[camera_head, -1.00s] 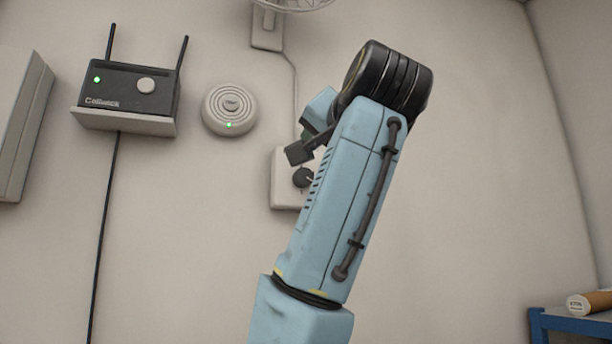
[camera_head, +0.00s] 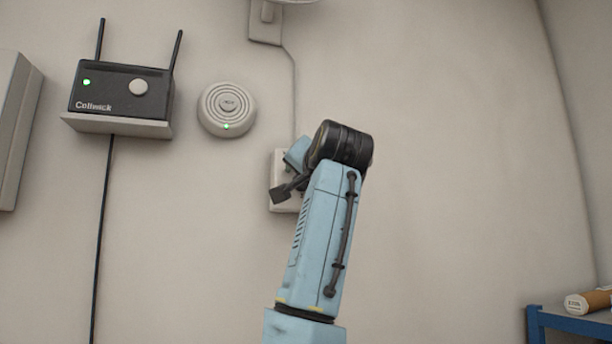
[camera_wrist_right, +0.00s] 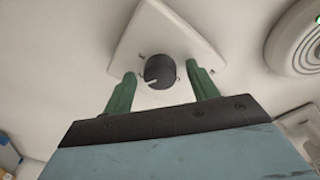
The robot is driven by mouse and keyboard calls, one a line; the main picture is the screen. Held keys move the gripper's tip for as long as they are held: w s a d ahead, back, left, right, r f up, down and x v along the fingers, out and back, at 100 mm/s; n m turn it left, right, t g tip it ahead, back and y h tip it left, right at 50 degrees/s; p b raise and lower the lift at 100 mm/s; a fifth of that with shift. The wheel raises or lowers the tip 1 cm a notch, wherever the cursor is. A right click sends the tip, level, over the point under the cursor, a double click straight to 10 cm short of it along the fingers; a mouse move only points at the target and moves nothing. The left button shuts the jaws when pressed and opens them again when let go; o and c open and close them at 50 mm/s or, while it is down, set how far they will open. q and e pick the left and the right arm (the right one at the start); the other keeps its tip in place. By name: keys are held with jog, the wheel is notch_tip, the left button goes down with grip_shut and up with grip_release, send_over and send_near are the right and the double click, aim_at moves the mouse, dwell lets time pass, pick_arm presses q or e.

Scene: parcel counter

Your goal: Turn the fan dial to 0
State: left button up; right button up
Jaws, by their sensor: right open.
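The fan dial (camera_wrist_right: 158,70) is a round dark knob with a white pointer line, on a pale wall plate (camera_wrist_right: 152,28) with small marks around the knob. In the right wrist view the pointer points down and to the left; the marks are too small to read. My right gripper (camera_wrist_right: 163,74) is open, its green fingers on either side of the dial with gaps to it. I cannot tell how far the fingertips are from the plate. In the head view the plate (camera_head: 278,163) shows beside my right arm, which hides the dial. My left gripper is not in view.
On the wall to the left are a black router (camera_head: 120,92) on a shelf (camera_head: 115,126) and a round white device (camera_head: 227,109) with a green light. A cable (camera_head: 293,95) runs down to the plate. A blue rack (camera_head: 570,322) stands at the lower right.

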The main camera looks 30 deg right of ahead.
jog(key=c, duration=1)
jog(key=shift+n, duration=0.3)
jog(key=shift+s+d+n+t+y+b, duration=0.1)
jog(key=shift+n+t+y+b, duration=0.2)
jog(key=shift+n, duration=3.75)
jog(key=shift+w+d+n+t+y+b, duration=0.1)
jog(key=shift+n+y+b, duration=0.2)
jog(key=shift+n, duration=3.7)
jog(key=shift+s+d+n+t+y+b, duration=0.15)
jog(key=shift+n+y, duration=0.25)
jog(key=shift+n, duration=3.65)
jog(key=shift+a, duration=0.1)
